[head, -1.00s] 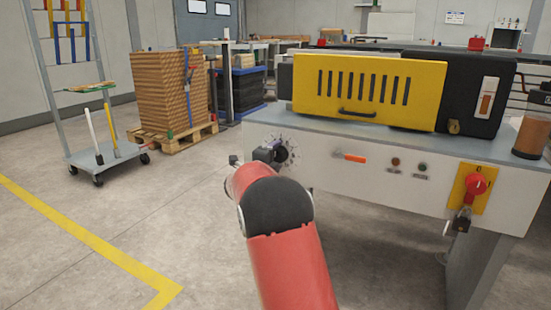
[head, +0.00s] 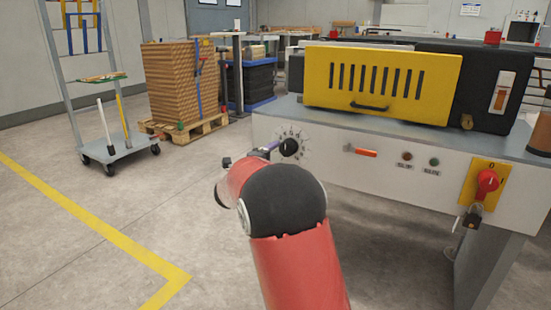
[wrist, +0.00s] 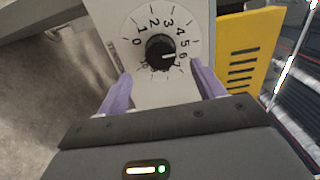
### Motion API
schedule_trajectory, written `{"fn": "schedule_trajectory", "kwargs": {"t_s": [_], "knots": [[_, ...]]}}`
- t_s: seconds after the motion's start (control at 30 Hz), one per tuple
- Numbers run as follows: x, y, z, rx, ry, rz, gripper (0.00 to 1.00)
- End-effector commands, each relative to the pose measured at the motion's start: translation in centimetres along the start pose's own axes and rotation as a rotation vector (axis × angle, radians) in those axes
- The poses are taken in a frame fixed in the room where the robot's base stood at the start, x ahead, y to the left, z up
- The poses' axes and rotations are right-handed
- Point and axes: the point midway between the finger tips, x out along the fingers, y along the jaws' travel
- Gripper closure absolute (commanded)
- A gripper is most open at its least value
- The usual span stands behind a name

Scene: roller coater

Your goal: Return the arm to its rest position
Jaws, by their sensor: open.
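The black round knob (wrist: 160,52) sits on a white numbered dial on the machine's front panel. Its white mark points to about 6 in the wrist view. The knob also shows in the head view (head: 289,147). My gripper (wrist: 160,88) is open, with its two purple fingers apart, one on each side below the knob in the wrist view. Nothing is held between them. In the head view my red arm (head: 290,250) reaches forward to the panel, and its end is mostly hidden behind the arm, just left of the knob.
The coater (head: 300,108) has a yellow slotted guard (head: 385,85), an orange-red handle (head: 362,152) and a red switch on a yellow plate (head: 488,182). A trolley (head: 120,150) and a pallet of stacked boards (head: 178,85) stand left. Floor between is clear.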

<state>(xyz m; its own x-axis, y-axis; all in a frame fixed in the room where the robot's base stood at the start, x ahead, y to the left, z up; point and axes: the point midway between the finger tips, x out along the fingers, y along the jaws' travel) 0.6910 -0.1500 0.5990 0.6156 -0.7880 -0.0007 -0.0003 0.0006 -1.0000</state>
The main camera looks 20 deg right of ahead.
Motion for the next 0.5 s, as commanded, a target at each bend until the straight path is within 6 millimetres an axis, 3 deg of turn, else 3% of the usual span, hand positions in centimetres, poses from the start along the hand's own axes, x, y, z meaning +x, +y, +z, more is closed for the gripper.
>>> {"fn": "schedule_trajectory", "kwargs": {"t_s": [0.33,0.5], "knots": [[-0.1,-0.3,0.1,-0.005,-0.015,0.002,0.32],[-2.4,-3.4,1.1,-0.098,-0.209,0.024,0.32]]}}
